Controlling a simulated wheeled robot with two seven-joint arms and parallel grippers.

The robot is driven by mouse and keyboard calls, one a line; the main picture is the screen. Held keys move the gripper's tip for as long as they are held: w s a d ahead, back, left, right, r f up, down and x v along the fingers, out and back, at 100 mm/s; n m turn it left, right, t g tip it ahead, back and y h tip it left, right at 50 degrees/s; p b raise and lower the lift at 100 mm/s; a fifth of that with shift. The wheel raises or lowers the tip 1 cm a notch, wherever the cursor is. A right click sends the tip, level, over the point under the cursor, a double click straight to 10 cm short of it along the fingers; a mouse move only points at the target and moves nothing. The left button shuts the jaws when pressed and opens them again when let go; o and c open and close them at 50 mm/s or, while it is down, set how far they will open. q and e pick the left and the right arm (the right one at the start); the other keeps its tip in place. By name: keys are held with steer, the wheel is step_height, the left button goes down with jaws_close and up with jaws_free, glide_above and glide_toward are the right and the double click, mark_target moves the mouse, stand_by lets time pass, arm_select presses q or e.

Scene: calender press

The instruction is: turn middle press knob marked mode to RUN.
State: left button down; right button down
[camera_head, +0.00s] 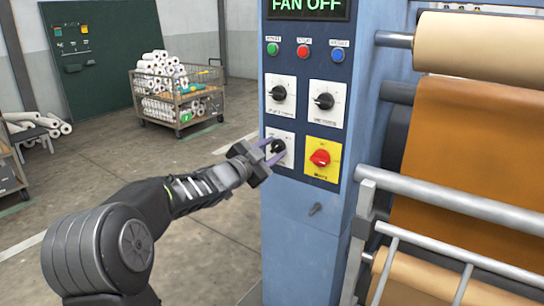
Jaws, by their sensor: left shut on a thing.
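The press's blue control panel (312,205) stands in the middle of the view. My left gripper (272,150) is at its lower left and is shut on a black knob (279,146) on a white plate. The fingers cover part of this knob, so its pointer cannot be made out. Two more black knobs on white plates sit above, one at upper left (278,93) and one at upper right (323,101). A red knob (320,158) sits on a yellow plate beside the held one. The small labels are too blurred to read. My right gripper is out of view.
A display (308,8) above reads FAN OFF, over green, red and blue buttons (303,51). Rollers with brown sheet (455,150) and a grey rail (450,205) stand at right. A cart of white rolls (178,95) is behind; the floor between is clear.

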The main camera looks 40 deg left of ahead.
arm_select(q)
steer(key=shift+f+m+b, duration=0.1)
steer(key=shift+m+b, duration=0.2)
steer(key=shift+m, duration=0.3)
steer(key=c, duration=1)
jaws_free()
steer(key=shift+o, duration=0.2)
steer(key=shift+s, duration=0.15)
steer(key=s, duration=0.7)
steer(key=shift+s, duration=0.3)
steer(key=shift+d, duration=0.1)
